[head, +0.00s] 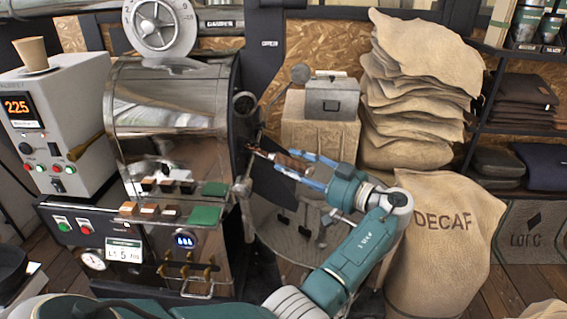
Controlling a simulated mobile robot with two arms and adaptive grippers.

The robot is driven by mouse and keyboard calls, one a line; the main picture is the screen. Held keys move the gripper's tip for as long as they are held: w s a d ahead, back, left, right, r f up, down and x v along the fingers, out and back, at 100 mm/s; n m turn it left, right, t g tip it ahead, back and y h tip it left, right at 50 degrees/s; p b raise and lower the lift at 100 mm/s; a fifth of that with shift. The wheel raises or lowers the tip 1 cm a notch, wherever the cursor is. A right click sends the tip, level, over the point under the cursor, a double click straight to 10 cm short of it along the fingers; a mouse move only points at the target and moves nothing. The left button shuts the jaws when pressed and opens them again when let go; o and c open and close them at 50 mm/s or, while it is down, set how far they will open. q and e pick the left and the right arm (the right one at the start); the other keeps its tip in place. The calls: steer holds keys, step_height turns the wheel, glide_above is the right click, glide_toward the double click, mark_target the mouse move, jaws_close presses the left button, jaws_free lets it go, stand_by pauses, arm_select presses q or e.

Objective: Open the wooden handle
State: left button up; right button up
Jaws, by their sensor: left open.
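A dark brown wooden handle (291,163) sticks out from the front face of the shiny metal roaster drum (165,95). The handle is partly hidden by the fingers. My right gripper is not in view.
A round metal cooling tray (275,232) lies below the gripper. A DECAF sack (440,240) and stacked burlap sacks (410,95) stand to the right. A control box (60,120) with a cup (32,52) stands at the left.

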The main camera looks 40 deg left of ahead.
mark_target(311, 174)
arm_select(q)
steer(key=d, duration=0.8)
steer(key=shift+s+d, duration=0.1)
steer(key=shift+d, duration=0.15)
